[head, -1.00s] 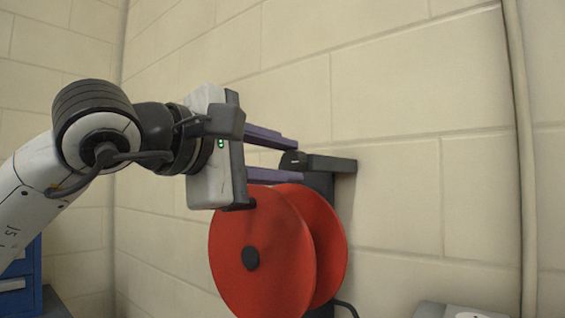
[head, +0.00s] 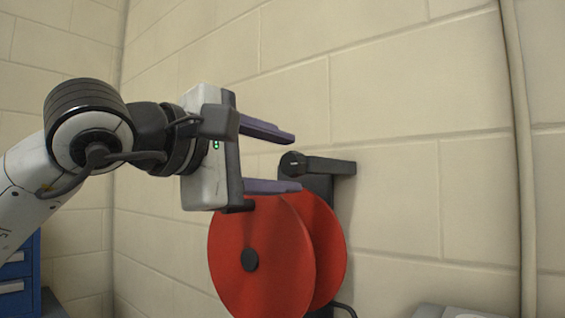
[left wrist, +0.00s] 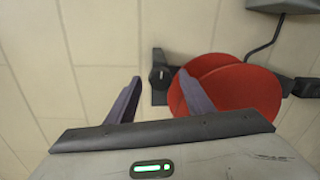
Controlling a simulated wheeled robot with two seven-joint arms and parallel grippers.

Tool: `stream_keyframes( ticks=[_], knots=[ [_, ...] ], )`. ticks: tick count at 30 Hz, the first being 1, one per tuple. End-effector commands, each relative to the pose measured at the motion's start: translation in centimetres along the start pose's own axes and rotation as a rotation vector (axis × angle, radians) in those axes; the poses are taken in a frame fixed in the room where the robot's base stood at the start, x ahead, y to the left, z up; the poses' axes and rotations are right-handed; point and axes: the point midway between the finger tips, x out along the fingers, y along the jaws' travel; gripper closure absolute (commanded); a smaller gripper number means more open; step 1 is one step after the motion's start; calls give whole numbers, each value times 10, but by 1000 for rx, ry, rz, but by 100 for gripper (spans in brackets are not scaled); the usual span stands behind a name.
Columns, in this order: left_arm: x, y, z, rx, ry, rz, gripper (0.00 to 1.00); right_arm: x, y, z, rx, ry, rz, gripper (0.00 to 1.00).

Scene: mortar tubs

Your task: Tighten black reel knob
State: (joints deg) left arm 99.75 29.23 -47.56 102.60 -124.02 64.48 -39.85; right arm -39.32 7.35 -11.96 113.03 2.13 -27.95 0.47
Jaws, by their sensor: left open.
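The black knob (head: 292,163) sits on a dark bracket arm at the top of the reel stand by the wall. It also shows in the left wrist view (left wrist: 160,75), with a small pale mark on its face. The red reel (head: 262,262) hangs below it, its two discs upright around a dark hub. My left gripper (head: 295,163) is open and empty, its purple fingers pointing at the knob. In the left wrist view the knob appears between the fingertips, farther off than they are. I cannot tell the exact gap. My right gripper is not in view.
The dark bracket (head: 330,167) reaches right from the knob against the block wall (head: 420,90). A blue drawer cabinet (head: 20,275) stands at the lower left. A pipe (head: 516,150) runs down the wall at right. A dark cable curves below the reel.

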Motion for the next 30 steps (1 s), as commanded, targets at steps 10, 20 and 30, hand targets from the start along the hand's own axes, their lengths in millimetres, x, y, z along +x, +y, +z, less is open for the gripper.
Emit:
stream_keyframes(
  ticks=[10,20,30],
  knots=[
    [-65,-1,0,2,0,4,52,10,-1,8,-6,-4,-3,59],
    [-97,0,0,1,0,1,52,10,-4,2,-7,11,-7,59],
    [-98,0,0,1,-1,1,52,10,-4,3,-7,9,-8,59]
  ],
)
